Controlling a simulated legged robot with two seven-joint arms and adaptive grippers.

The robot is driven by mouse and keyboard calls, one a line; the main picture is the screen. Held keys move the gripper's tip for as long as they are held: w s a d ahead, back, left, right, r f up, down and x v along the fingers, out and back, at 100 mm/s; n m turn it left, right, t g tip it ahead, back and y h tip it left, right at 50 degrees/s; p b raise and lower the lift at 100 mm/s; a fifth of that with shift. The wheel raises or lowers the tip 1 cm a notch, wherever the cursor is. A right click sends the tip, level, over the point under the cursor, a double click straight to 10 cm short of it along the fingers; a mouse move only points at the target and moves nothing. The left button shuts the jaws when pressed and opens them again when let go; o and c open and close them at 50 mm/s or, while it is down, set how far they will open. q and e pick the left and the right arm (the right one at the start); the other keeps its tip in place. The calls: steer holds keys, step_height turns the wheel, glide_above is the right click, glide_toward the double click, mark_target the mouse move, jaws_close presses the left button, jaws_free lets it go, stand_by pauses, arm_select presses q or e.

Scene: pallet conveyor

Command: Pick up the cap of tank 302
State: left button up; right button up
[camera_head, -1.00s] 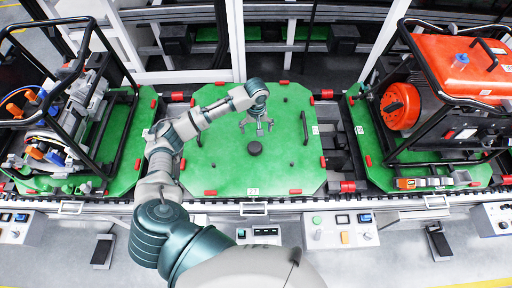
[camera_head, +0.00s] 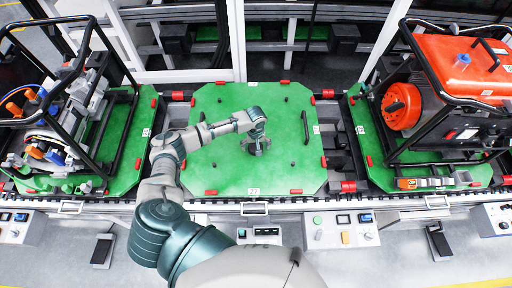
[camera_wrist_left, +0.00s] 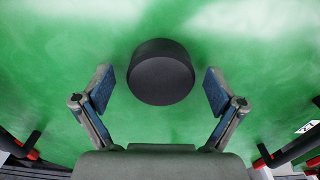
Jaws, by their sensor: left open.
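The cap (camera_wrist_left: 160,72) is a round black disc lying on the green pallet (camera_head: 222,172). In the left wrist view it sits between and slightly beyond the two fingertips, with green visible on both sides. My left gripper (camera_head: 256,148) is open above the pallet's middle; its two fingers also show apart in the left wrist view (camera_wrist_left: 158,86). In the head view the gripper largely hides the cap. My right gripper is not in view. I cannot see a number 302 on anything.
Black handles stand on the pallet, one being the right handle (camera_head: 305,127). An orange-topped machine in a black frame (camera_head: 455,80) stands on the right pallet, and another framed machine (camera_head: 65,120) on the left one. The pallet around the gripper is mostly bare.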

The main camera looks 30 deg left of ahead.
arm_select(q)
steer(key=shift+a, duration=0.2)
steer(key=shift+c, duration=0.9)
steer(key=c, duration=1)
steer(key=shift+d, duration=0.2)
steer(key=shift+c, duration=0.2)
steer(key=shift+r, duration=0.45)
steer(key=r, duration=0.2)
steer(key=shift+s+d+r, duration=0.1)
steer(key=shift+d+r, duration=0.15)
steer(key=shift+r, duration=0.15)
steer(key=s+d, duration=0.2)
steer(key=d, duration=0.2)
steer(key=s+d+r, duration=0.1)
steer(key=s+d, duration=0.1)
steer(key=d, duration=0.3)
steer(key=s+d, duration=0.2)
steer(key=d, duration=0.3)
steer(key=shift+d+r, duration=0.1)
steer(key=shift+r, duration=0.1)
